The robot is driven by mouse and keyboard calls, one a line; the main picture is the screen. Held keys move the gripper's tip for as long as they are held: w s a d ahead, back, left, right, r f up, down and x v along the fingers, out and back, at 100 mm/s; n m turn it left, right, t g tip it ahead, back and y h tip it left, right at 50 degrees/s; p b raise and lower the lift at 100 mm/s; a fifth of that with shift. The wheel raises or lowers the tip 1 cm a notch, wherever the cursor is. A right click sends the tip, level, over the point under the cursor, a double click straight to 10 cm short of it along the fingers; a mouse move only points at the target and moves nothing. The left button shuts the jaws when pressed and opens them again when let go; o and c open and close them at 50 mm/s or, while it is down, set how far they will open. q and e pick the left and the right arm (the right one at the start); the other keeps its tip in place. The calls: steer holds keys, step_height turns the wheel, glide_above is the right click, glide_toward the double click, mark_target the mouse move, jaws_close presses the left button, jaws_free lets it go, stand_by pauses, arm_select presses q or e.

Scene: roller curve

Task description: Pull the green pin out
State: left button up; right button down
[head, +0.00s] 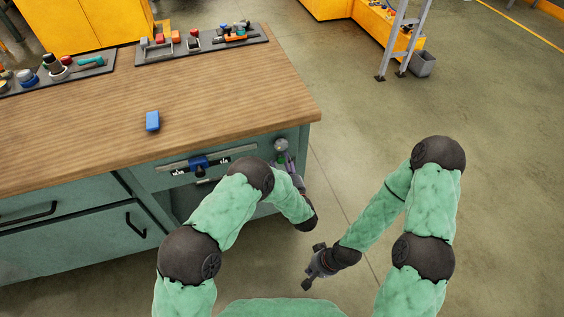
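A small patch of green, which may be the green pin (282,157), shows just below a grey round knob (281,145) on the teal cabinet's front, near its right corner. My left gripper (287,163) is right at this spot, pointing toward the cabinet. It covers most of the green part, and I cannot tell whether its fingers touch or hold it. My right gripper (312,266) is low over the floor, away from the cabinet, with its fingers spread and nothing between them.
A blue slider (199,163) sits on a rail on the cabinet front, left of my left arm. A blue block (152,121) lies on the wooden worktop (215,95). Tool trays (150,56) stand at the back. The floor (400,120) to the right is clear.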

mark_target(282, 144)
arm_select(q)
jaws_close()
steer(key=shift+p+v, duration=0.45)
steer(key=shift+v, duration=0.8)
steer(key=shift+w, duration=0.15)
steer(key=shift+c, duration=1.8)
jaws_free()
steer(key=shift+r, duration=0.1)
steer(key=o, duration=0.4)
steer(key=shift+s, duration=0.25)
steer(key=shift+c, duration=0.2)
step_height(282, 144, up, 10)
steer(key=shift+f, duration=0.1)
